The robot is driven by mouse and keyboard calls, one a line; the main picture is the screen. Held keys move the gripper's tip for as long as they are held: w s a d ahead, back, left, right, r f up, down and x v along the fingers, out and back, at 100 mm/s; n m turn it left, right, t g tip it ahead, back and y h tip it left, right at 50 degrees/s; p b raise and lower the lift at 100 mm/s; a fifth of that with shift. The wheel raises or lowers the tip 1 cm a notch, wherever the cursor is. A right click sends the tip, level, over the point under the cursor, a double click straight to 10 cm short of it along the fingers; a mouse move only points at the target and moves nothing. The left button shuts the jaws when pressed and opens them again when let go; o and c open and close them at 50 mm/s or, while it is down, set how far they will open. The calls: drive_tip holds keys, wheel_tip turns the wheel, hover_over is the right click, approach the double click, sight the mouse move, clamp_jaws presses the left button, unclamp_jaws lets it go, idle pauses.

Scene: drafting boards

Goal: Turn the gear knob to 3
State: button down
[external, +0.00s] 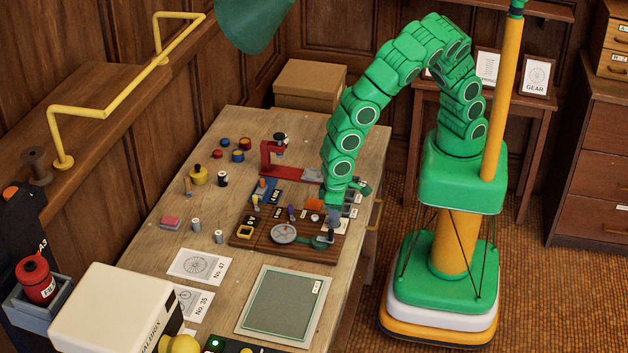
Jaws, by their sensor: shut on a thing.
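My gripper (333,218) points down over the right end of a dark brown board on the desk (257,246). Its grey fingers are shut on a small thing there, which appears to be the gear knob. The fingers and the small size of the picture hide most of the knob, and I cannot read its setting. A round grey dial (284,233) lies on the board to the left of my fingers.
Small coloured parts and tools stand behind the board, with a red press frame (268,157) among them. A green-edged drafting mat (285,302) and printed cards (195,266) lie in front. A yellow rail (103,110) runs along the left wall.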

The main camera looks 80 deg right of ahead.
drive_tip(key=shift+w+m, duration=0.1)
drive_tip(key=shift+m, duration=2)
drive_tip(key=c, duration=0.8)
unclamp_jaws()
drive_tip(key=shift+c, duration=0.2)
drive_tip(key=shift+r, duration=0.1)
drive_tip(key=shift+r, duration=3.85)
drive_tip(key=shift+d, duration=0.1)
